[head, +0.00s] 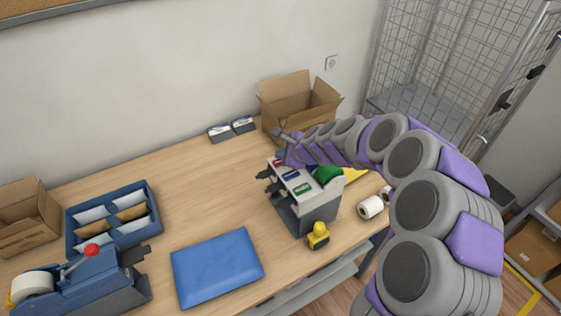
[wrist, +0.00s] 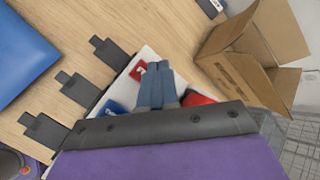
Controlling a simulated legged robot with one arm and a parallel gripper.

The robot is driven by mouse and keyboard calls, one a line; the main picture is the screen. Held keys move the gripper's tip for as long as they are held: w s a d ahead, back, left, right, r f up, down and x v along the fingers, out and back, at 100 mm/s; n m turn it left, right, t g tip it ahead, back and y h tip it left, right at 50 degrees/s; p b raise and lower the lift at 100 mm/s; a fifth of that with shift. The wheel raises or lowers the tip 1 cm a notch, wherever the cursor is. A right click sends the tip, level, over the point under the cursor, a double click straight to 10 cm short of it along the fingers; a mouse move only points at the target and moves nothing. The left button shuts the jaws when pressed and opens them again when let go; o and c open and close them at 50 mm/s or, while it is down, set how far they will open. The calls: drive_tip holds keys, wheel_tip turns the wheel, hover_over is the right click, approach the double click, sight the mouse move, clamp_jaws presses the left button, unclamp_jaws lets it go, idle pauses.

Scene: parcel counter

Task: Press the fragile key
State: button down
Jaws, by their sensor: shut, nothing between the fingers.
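A grey label machine with a white top (head: 296,181) stands on the counter. Its top bears a red key (head: 278,163), a blue key (head: 291,174) and a green key (head: 304,188). In the wrist view the red key (wrist: 138,70) shows a white mark, too small to read, and the blue key (wrist: 111,108) lies lower left. My gripper (wrist: 156,68) is shut and empty, its fingertips just right of the red key in that view. I cannot tell whether they touch it. In the head view my gripper (head: 281,154) is above the machine's far end.
Dark tabs (wrist: 79,88) jut from the machine's side. A second red part (wrist: 198,98) lies right of my fingers. An open cardboard box (head: 300,103) stands behind. A yellow stamp (head: 318,236), white rolls (head: 371,207) and a blue pad (head: 217,267) lie nearby.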

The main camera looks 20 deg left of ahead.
drive_tip(key=shift+f, duration=0.2)
drive_tip(key=shift+f, duration=0.3)
idle(0.4)
drive_tip(key=shift+r+p, duration=0.45)
drive_tip(key=shift+r, duration=0.15)
wheel_tip(320, 180, up, 6)
drive_tip(key=p, duration=0.5)
idle(0.5)
drive_tip(key=shift+s, duration=0.1)
